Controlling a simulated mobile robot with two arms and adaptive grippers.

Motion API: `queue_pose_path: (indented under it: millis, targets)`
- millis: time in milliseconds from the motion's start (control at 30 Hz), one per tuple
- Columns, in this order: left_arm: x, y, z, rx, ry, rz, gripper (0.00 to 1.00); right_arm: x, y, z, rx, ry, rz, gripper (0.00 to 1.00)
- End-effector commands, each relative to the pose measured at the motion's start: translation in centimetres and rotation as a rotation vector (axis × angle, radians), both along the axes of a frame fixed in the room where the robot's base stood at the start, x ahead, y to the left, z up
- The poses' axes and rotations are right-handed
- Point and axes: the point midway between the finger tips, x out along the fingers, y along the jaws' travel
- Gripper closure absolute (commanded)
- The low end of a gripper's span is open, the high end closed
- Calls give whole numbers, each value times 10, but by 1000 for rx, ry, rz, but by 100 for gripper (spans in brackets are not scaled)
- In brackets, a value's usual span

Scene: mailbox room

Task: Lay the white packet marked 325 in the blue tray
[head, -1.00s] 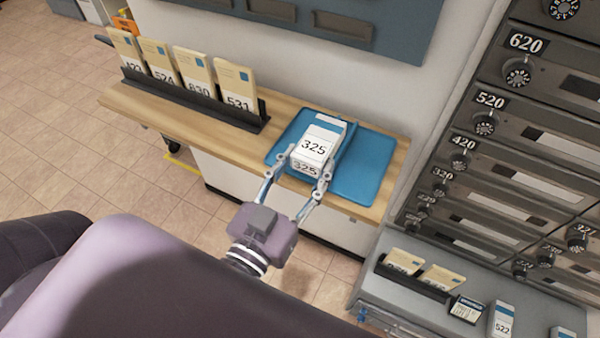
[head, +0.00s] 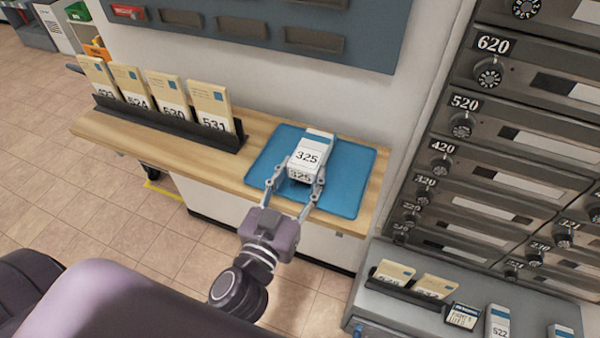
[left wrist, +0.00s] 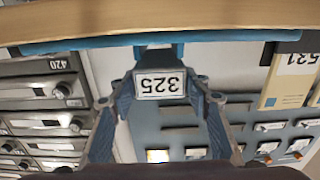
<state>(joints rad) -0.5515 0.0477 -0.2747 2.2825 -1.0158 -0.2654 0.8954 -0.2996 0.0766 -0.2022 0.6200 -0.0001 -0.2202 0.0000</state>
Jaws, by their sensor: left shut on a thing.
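The white packet marked 325 (head: 308,157) has a blue band and lies over the blue tray (head: 346,189) on the wooden counter. My left gripper (head: 293,186) is shut on the packet, one finger on each side of its near end. In the left wrist view the packet's 325 label (left wrist: 160,83) sits between the fingers (left wrist: 160,100), close to the edge of the blue tray (left wrist: 85,43). I cannot tell whether the packet's underside touches the tray. My right gripper is not in view.
A black rack (head: 170,126) with several beige envelopes stands left of the tray on the wooden counter (head: 220,170). Numbered mailboxes (head: 500,130) rise at the right. A grey shelf (head: 400,308) below them holds envelopes and a white packet marked 522 (head: 498,322).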

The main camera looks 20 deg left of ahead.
Motion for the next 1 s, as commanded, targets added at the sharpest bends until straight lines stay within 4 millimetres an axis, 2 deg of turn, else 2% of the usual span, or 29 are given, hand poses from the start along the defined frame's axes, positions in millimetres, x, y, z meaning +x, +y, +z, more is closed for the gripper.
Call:
queue_pose_path:
  millis: [367,400,567,1000]
  targets:
    - [0,0,-2,1,-1,0,79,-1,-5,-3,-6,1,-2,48]
    - [0,0,-2,1,-1,0,52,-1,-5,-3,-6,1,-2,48]
    - [0,0,-2,1,-1,0,35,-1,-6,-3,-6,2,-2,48]
    - [0,1,-4,0,1,2,35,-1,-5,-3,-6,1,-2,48]
